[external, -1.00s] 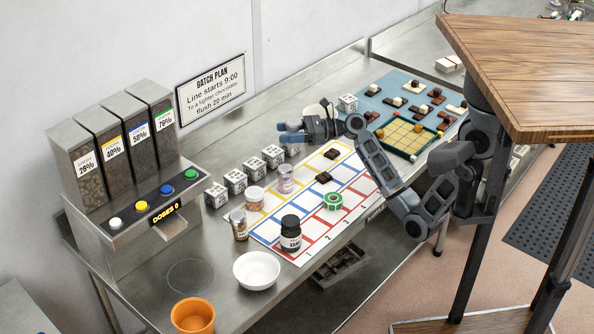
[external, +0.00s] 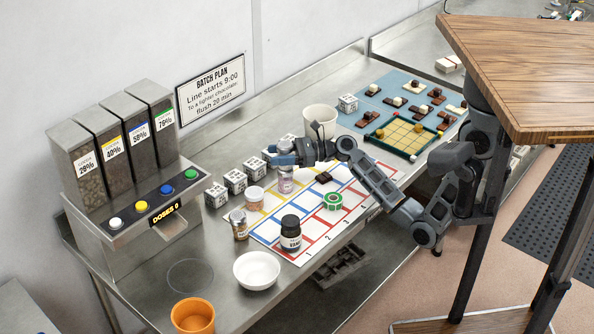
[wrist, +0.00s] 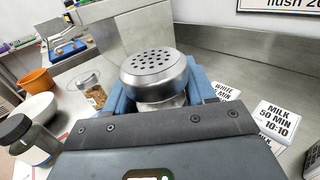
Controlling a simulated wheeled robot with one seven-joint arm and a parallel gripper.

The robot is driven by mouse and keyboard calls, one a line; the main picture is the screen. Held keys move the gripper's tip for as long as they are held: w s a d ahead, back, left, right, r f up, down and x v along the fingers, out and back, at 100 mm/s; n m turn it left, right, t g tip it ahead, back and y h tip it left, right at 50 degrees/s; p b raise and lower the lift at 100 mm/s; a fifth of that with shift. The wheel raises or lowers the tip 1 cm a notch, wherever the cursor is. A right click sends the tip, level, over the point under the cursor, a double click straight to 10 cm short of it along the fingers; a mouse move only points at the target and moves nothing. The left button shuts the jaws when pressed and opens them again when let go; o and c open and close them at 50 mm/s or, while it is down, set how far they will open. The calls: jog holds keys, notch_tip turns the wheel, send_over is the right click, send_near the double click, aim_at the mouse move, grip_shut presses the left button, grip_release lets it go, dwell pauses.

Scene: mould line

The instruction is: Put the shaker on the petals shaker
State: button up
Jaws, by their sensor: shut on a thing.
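My gripper (external: 287,160) is shut on a shaker (external: 286,183) with a pale, pinkish label, which stands upright at the mat's back edge. In the wrist view its domed metal lid with holes (wrist: 153,68) shows between my blue fingers. A small container with brown-gold contents (external: 239,226) stands further front left; a clear container with such contents also shows in the wrist view (wrist: 92,92). No petals label is readable on either.
Printed cubes (external: 235,181) line the back. A white bowl (external: 256,270), an orange bowl (external: 193,316) and a pale cup (external: 320,121) stand around.

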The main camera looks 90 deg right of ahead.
jog(key=o, duration=1.1)
jog(key=shift+f, duration=0.1)
jog(key=s+d, duration=0.1)
jog(key=s, duration=1.1)
jog(key=shift+b, duration=0.45)
